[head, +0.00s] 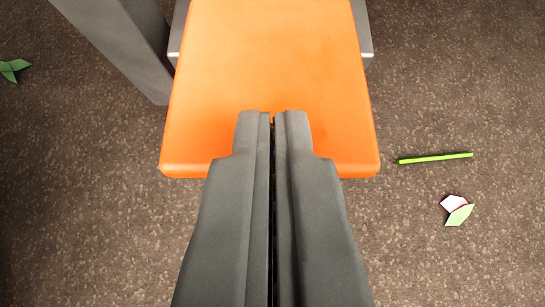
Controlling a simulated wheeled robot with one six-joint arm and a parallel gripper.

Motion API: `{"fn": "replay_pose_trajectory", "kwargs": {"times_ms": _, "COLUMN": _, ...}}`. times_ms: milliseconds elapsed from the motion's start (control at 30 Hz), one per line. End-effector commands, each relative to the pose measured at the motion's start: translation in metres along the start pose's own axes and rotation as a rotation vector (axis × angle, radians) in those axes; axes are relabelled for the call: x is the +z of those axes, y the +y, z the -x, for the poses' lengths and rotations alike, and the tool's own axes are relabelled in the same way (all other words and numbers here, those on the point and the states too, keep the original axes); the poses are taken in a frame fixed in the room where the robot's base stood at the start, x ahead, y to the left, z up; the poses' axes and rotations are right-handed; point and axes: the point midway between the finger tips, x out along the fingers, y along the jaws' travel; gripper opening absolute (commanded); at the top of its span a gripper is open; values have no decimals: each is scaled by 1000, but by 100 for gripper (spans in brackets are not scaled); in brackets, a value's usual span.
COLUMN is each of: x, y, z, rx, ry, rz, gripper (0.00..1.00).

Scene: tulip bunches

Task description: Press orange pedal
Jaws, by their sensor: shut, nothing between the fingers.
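The orange pedal (270,60) is a broad flat plate in the upper middle of the head view. A grey base (366,35) shows at its upper sides. My gripper (273,115) is shut with nothing between its fingers. Its fingertips overlap the lower middle part of the pedal in the picture and hide part of its near edge. I cannot tell whether the fingertips touch the pedal or hover above it.
A grey post (125,45) stands close to the left of the pedal. A green stem piece (435,158) and a pink and green petal scrap (456,210) lie on the brown speckled floor at right. A green leaf scrap (14,70) lies at far left.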

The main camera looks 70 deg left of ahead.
Motion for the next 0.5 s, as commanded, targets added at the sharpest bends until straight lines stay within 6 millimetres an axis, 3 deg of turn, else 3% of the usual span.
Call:
{"fn": "replay_pose_trajectory", "kwargs": {"times_ms": 300, "x": 3, "y": 1, "z": 55, "rx": 4, "ry": 1, "rz": 0, "gripper": 0}}
{"fn": "replay_pose_trajectory", "kwargs": {"times_ms": 500, "x": 4, "y": 0, "z": 78, "rx": 1, "ry": 1, "rz": 0, "gripper": 0}}
